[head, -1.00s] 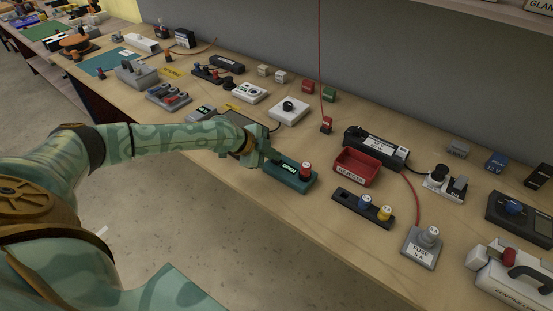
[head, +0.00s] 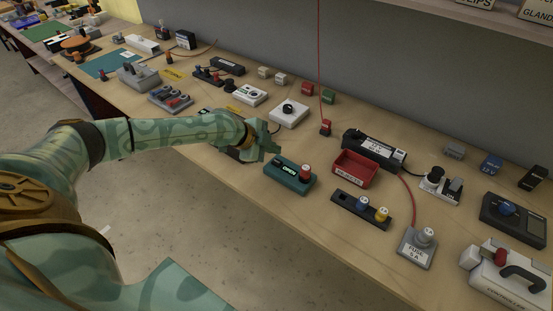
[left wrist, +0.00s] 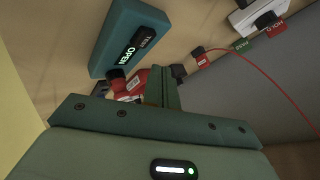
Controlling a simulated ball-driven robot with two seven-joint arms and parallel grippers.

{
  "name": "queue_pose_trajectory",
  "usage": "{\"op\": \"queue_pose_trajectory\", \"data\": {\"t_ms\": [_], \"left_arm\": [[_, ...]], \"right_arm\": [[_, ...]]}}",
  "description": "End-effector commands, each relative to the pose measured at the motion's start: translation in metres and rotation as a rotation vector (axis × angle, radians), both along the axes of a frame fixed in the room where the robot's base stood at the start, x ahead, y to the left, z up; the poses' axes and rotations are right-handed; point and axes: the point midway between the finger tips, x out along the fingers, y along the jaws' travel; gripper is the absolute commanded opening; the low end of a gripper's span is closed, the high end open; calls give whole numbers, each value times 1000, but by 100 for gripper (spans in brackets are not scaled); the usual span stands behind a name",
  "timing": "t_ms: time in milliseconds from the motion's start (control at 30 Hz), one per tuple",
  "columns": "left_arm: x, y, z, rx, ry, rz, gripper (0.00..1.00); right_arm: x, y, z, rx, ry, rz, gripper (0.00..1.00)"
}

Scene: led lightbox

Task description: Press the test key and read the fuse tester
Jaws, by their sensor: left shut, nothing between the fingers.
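The fuse tester (head: 283,179) is a teal box near the bench's front edge. Its lit display (head: 288,169) reads OPEN, clearest in the left wrist view (left wrist: 127,57). A dark key marked TEST (left wrist: 145,37) sits beside the display. A red-capped fuse (head: 305,171) stands upright at the tester's right end. My left gripper (head: 274,151) is shut and empty, a little above and behind the tester's left end, apart from the key. Its closed fingers show in the left wrist view (left wrist: 163,88). My right gripper is not in view.
A red bin (head: 340,169) stands right of the tester. A black rack (head: 347,198) holds blue and yellow fuses. A grey fuse holder (head: 414,247) marked FUSE 5 A is further right. A red cord (head: 320,60) hangs behind.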

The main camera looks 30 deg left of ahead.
Motion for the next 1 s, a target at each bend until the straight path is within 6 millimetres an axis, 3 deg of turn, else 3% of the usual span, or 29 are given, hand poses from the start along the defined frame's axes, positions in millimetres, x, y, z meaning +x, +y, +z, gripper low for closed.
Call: {"op": "queue_pose_trajectory", "data": {"t_ms": [100, 300, 1000], "left_arm": [[0, 0, 17, -1, -1, 0, 0], [0, 0, 32, -1, -2, 1, 0], [0, 0, 31, 0, 0, 0, 0]], "right_arm": [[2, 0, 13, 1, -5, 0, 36], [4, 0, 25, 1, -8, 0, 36], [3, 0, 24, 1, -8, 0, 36]]}}
